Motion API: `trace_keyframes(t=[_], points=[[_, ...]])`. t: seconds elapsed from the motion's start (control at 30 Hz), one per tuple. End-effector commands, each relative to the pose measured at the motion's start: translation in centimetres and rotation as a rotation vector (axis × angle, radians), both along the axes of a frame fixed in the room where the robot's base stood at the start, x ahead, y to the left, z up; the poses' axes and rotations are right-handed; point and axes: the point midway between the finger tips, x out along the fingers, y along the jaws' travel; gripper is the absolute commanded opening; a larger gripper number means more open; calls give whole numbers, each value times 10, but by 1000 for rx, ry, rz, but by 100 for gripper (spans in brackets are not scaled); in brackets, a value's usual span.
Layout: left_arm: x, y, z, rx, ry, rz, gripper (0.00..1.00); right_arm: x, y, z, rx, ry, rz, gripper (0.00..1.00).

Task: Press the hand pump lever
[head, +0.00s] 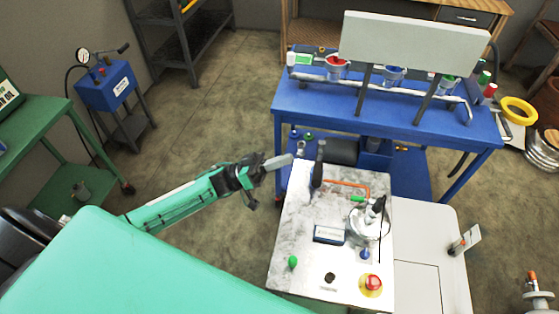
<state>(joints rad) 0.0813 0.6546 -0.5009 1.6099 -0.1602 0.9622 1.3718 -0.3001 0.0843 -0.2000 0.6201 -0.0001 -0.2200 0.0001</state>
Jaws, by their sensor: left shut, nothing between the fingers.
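My left gripper (278,163) reaches in from the left on a green arm. It is shut and empty, with its grey tip just left of the machine's top. An upright black lever handle (319,165) stands at the back left of the white marbled machine top (290,225), slightly right of the tip with a small gap in the picture. A blue unit (108,88) with a round gauge and a black-gripped handle (122,48) stands far left. I cannot tell for sure which of these is the hand pump lever. My right gripper is out of view.
The machine top carries a round metal fitting (369,222), a small display (329,235), a red button (372,283) and an orange pipe (350,186). A blue workbench (290,100) stands behind. A green table (40,125) is at left. The floor between is clear.

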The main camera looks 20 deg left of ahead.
Motion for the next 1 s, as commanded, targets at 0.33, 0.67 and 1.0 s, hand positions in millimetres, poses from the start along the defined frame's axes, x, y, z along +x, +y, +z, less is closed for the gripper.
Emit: trace_keyframes(t=[0.33, 0.67, 1.0], points=[[22, -56, 27, -1, 6, 0, 0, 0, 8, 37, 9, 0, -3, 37], [10, -63, -4, 0, 1, 0, 0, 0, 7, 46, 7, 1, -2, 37], [10, -63, -6, 0, -1, -1, 0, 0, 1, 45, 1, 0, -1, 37]])
